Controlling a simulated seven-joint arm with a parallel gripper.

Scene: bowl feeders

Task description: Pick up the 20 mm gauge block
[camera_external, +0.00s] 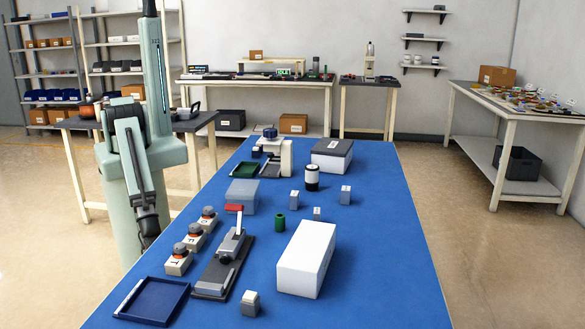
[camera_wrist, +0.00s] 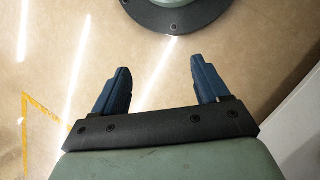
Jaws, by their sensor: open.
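Several small grey blocks with pale tops stand apart on the blue table (camera_external: 375,265). One block (camera_external: 345,196) is at the right, a smaller block (camera_external: 317,213) is left of it, another block (camera_external: 294,197) is near the middle, and a wider block (camera_external: 250,304) is at the front. Their markings are too small to read, so I cannot tell which is the 20 mm gauge block. My gripper (camera_wrist: 160,66) is open and empty over the floor, with no block in the wrist view. In the external view my arm hangs folded left of the table.
A white box (camera_external: 306,258), a green cylinder (camera_external: 280,222), a black-and-white jar (camera_external: 312,178) and a lever press (camera_external: 223,263) stand around the blocks. A blue tray (camera_external: 152,301) and knobbed units (camera_external: 178,260) line the left edge. The right front of the table is clear.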

